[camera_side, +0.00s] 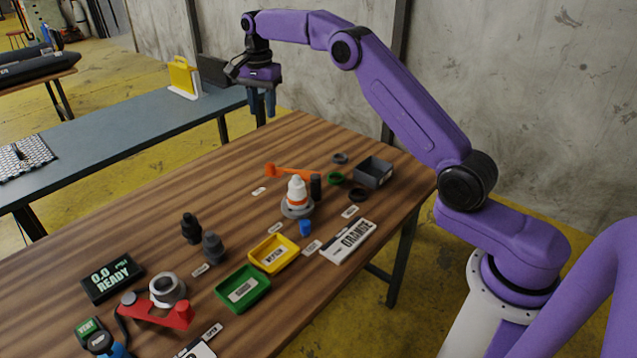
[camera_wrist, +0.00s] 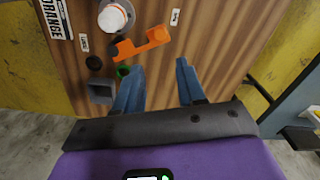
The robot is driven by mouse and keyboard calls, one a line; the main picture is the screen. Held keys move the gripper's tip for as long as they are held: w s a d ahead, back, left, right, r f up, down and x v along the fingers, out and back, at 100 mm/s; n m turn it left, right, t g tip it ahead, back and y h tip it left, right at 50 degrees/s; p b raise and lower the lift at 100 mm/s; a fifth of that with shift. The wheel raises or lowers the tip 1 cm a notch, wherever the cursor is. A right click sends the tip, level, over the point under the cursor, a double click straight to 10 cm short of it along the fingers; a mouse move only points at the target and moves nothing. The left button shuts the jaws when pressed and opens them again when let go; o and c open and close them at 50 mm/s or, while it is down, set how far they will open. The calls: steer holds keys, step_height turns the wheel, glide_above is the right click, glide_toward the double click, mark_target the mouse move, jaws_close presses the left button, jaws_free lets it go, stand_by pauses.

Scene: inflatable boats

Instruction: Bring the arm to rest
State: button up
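My arm is purple and reaches over the far end of the wooden table (camera_side: 130,240). My gripper (camera_side: 263,103) hangs high above the table's far edge, its blue fingers pointing down. In the wrist view my gripper (camera_wrist: 160,78) has its two blue fingers apart with nothing between them; it is open and empty. Below the fingers lies an orange wrench-like tool (camera_wrist: 142,43), which in the side view (camera_side: 290,171) lies on the table behind a white and orange bottle (camera_side: 297,190). Nothing touches the gripper.
On the table are a grey bin (camera_side: 373,172), a yellow tray (camera_side: 273,254), a green tray (camera_side: 243,289), an ORANGE sign (camera_side: 348,241), a READY display (camera_side: 113,278), a red holder (camera_side: 160,311) and dark fittings (camera_side: 212,247). A blue-grey bench (camera_side: 110,130) stands behind. Air around the gripper is clear.

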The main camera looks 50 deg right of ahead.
steer(key=s+a+r+n, duration=0.2)
steer(key=s+a+n, duration=0.4)
steer(key=s+a, duration=0.3)
steer(key=s+a+r+n, duration=0.2)
steer(key=s+a+n, duration=0.45)
steer(key=s, duration=0.45)
steer(key=s+d+f+n, duration=0.2)
steer(key=s+n, duration=0.2)
steer(key=s, duration=0.5)
steer(key=s+d+f+n, duration=0.1)
steer(key=s+d+n, duration=0.2)
steer(key=s, duration=0.7)
steer(key=s+d+f+n, duration=0.2)
steer(key=s+d+n, duration=0.1)
steer(key=s+n, duration=0.4)
steer(key=s, duration=0.2)
steer(key=shift+s+f, duration=0.35)
